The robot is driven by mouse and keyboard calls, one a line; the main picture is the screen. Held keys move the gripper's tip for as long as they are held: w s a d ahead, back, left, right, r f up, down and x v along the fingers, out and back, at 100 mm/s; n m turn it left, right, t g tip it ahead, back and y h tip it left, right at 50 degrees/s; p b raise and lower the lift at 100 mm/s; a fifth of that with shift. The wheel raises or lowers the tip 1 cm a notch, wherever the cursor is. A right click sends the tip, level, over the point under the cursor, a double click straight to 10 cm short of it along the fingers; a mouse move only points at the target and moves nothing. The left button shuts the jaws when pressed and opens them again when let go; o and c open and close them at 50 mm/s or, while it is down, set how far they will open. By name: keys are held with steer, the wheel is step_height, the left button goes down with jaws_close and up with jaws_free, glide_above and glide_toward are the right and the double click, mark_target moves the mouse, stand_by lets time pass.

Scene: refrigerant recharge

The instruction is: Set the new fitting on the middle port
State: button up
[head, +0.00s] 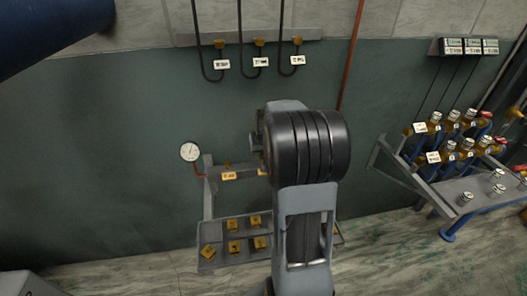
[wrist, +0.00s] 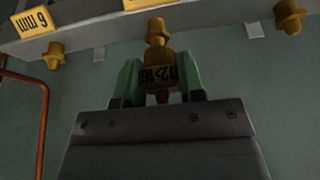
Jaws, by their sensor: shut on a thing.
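My gripper (wrist: 158,74), with green fingers, is shut on a brass fitting (wrist: 157,58) with a dark-lettered band, in the wrist view. The fitting's narrow upper end overlaps the lower edge of a grey rail (wrist: 220,17). I cannot tell whether it touches the port there, as the middle port is hidden behind the fitting. Brass ports show on the rail at left (wrist: 54,55) and right (wrist: 289,16). In the head view the rail (head: 241,176) is partly hidden behind my arm, and my gripper cannot be seen.
A tray (head: 222,265) with several brass fittings (head: 233,247) is below the rail. A pressure gauge (head: 190,152) is at the rail's left. Hoses with white tags (head: 261,61) hang above. A rack (head: 402,172) of canisters stands at right.

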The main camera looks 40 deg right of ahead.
steer(key=shift+f+b, duration=0.6)
steer(key=shift+f, duration=0.15)
steer(key=o, duration=1.1)
steer(key=shift+r, duration=0.15)
steer(key=v, duration=1.3)
steer(key=shift+s+r, duration=0.1)
steer(key=shift+r, duration=0.25)
steer(key=shift+r, duration=0.1)
step_height(320, 180, up, 6)
steer(key=p, duration=0.4)
steer(key=shift+p, duration=0.3)
